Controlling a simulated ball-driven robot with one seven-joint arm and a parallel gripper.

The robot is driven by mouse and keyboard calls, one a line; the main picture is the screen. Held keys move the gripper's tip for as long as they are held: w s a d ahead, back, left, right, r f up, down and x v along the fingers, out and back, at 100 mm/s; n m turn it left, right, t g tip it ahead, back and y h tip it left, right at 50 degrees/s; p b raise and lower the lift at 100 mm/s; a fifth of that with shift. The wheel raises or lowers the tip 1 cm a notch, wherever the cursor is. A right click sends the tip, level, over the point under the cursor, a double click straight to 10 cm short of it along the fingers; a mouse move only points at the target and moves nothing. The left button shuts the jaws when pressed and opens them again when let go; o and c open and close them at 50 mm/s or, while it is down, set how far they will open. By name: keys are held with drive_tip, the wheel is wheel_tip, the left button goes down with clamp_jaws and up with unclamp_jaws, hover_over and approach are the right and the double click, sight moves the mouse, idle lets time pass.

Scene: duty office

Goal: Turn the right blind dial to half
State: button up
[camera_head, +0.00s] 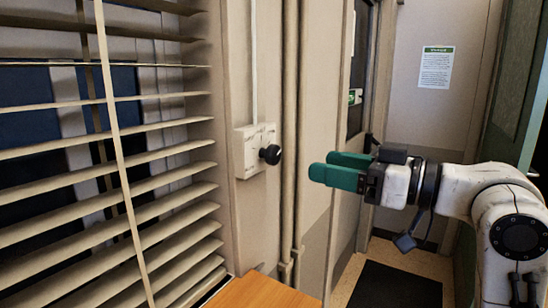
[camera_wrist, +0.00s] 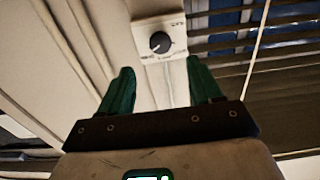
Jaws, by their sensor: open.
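The blind dial is a black round knob (camera_head: 271,154) on a white wall plate (camera_head: 246,152), to the right of the window blind in the head view. In the wrist view the black knob (camera_wrist: 160,42) sits on its white plate (camera_wrist: 143,24) with small marks around it, too small to read. A pale line on the knob points toward the lower left there. My gripper (camera_head: 325,169) has green fingers and is to the right of the knob, apart from it. In the wrist view the open fingers (camera_wrist: 158,88) are empty, with the knob beyond and between their tips.
A slatted blind (camera_head: 110,170) with tilted, open slats covers the window at left. Vertical pipes (camera_head: 289,130) run down the wall between the dial and my gripper. A wooden surface (camera_head: 262,291) lies below. A dark mat (camera_head: 400,285) is on the floor, and a green door (camera_head: 515,85) is at right.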

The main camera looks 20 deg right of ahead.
sight(276, 157)
drive_tip(key=p+x, duration=0.1)
drive_tip(key=x, duration=0.9)
drive_tip(key=shift+w+a, duration=0.1)
drive_tip(key=c, duration=1)
